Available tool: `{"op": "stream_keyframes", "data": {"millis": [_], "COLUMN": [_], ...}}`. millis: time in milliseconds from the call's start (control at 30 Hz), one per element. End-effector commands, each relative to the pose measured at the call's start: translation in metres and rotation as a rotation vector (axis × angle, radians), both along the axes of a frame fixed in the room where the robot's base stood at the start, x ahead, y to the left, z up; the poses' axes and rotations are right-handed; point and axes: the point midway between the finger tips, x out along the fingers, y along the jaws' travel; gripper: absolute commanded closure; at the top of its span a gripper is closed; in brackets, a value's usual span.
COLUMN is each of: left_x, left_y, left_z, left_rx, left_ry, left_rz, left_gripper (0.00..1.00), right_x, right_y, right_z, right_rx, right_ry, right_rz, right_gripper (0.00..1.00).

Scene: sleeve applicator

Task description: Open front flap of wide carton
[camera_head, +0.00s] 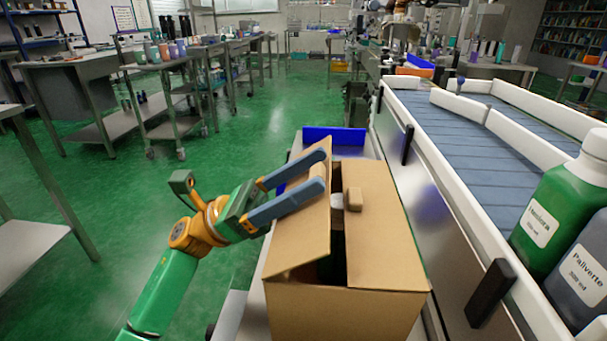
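The wide cardboard carton (345,315) stands at the bottom centre with two long top flaps. The left flap (299,246) is tilted up, leaving a dark gap along the middle of the top. The right flap (385,235) lies nearly flat and has a small tan block handle (353,199) at its inner edge. My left gripper (318,171) reaches over the left flap from the left. My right gripper is not in view. The carton's contents are mostly hidden in shadow.
A blue bin (334,136) sits just behind the carton. A conveyor (445,140) with white rails runs along the right side, with large green and grey bottles (562,215) near it. Steel tables (75,85) stand at the left. Green floor is clear between.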

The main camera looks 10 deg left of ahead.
Motion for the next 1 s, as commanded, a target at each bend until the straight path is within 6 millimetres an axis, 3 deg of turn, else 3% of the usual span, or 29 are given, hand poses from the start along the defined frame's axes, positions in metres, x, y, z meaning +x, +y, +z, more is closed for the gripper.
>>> {"op": "stream_keyframes", "data": {"millis": [167, 300, 500, 733, 767, 1000], "left_x": [0.001, 0.001, 0.001, 0.0, 0.0, 0.016], "left_y": [0.006, 0.03, 0.055, 0.058, 0.058, 0.062], "left_z": [-0.006, -0.026, -0.042, -0.042, -0.041, -0.051], "left_rx": [0.0, 0.002, 0.001, 0.0, 0.0, -0.045], "left_ry": [0.003, 0.004, 0.002, 0.001, 0.001, 0.122], "left_rz": [0.002, 0.003, 0.001, -0.001, -0.001, 0.012], "left_gripper": [0.25, 0.25, 0.25, 0.25, 0.28, 0.93], "right_x": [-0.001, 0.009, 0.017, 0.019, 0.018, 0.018], "right_y": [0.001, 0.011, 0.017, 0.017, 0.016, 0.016], "right_z": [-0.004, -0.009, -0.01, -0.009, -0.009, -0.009], "right_rx": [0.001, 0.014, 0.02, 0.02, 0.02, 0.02], "right_ry": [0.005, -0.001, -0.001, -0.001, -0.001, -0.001], "right_rz": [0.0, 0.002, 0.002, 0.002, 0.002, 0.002], "right_gripper": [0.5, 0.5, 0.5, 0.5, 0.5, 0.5]}}
